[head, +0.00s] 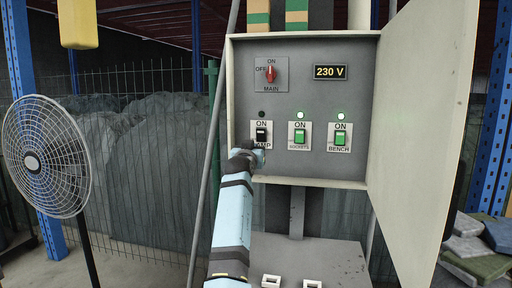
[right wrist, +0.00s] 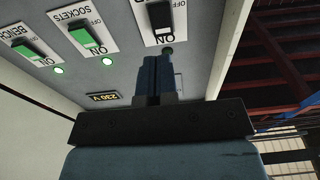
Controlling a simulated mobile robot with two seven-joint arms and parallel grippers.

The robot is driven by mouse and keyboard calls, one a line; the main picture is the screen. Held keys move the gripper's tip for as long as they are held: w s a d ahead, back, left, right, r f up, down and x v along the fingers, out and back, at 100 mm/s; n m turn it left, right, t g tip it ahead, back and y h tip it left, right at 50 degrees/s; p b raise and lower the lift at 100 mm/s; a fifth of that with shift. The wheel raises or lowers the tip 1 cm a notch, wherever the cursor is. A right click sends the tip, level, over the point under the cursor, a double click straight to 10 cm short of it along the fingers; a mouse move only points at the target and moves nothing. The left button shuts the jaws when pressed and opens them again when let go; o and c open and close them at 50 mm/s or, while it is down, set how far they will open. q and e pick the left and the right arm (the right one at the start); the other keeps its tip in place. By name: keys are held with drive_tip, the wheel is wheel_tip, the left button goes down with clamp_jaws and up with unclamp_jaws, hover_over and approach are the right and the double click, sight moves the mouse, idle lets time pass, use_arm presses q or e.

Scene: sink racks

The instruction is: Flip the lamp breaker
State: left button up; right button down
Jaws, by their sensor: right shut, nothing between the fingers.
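The lamp breaker (head: 261,133) is the leftmost of three switches in the lower row of the open electrical box (head: 330,171). Its rocker is black and its indicator above is dark. Its label is partly hidden by my right gripper (head: 256,150), which is at the breaker's lower edge in the head view. The breaker also shows in the right wrist view (right wrist: 163,14), upside down, just beyond the shut, empty fingertips (right wrist: 155,58). I cannot tell whether they touch the panel. My left gripper is not in view.
The sockets breaker (head: 299,136) and bench breaker (head: 340,137) are green with lit indicators. A red main switch (head: 270,73) and a 230 V display (head: 330,72) sit above. The box door (head: 425,110) stands open at right. A fan (head: 46,157) stands at left.

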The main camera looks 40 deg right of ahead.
drive_tip(key=v, duration=0.3)
drive_tip(key=shift+a, duration=0.1)
idle(0.5)
